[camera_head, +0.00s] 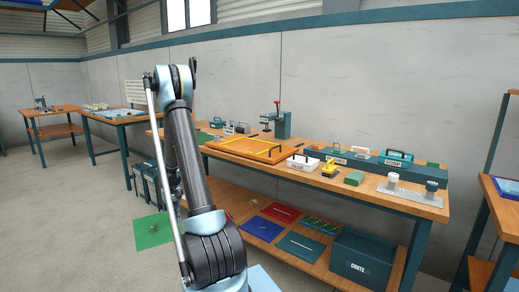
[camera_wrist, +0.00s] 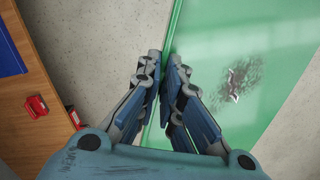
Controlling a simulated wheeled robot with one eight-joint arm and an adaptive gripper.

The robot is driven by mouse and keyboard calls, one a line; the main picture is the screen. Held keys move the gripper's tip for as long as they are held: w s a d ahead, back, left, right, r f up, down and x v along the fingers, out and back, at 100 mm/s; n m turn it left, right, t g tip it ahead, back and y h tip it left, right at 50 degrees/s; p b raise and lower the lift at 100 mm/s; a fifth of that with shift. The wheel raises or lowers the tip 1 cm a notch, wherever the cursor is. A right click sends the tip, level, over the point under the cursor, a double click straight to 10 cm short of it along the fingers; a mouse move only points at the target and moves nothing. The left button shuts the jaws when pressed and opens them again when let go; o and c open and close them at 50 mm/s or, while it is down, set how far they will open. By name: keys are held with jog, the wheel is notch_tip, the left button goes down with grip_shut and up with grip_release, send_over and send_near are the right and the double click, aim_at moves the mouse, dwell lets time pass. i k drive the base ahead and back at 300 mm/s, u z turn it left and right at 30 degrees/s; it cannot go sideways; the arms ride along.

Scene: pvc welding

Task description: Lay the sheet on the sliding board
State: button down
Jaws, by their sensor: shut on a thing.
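The green sheet (camera_wrist: 225,35) fills the right of the wrist view, with a dark smudged patch on it. My gripper (camera_wrist: 167,58) is shut on its left edge. In the head view the green sheet (camera_head: 153,231) shows low at the left of my arm, below the bench top and over the floor; my gripper is hidden there behind my arm. An orange board with yellow bars and dark handles (camera_head: 250,149), which looks like the sliding board, lies on the bench top, away from the sheet. My arm hides part of the bench left of it.
The long wooden bench (camera_head: 425,211) also carries a green press (camera_head: 283,123), a white labelled box (camera_head: 302,163) and a metal plate with knobs (camera_head: 410,192). Its lower shelf holds coloured sheets and a crate (camera_head: 362,258). Red parts (camera_wrist: 35,107) lie on wood at left. Open floor is at left.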

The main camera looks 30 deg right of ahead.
aim_at(251, 145)
jog(key=z, duration=0.05)
jog(key=i, duration=1)
jog(key=u, duration=0.05)
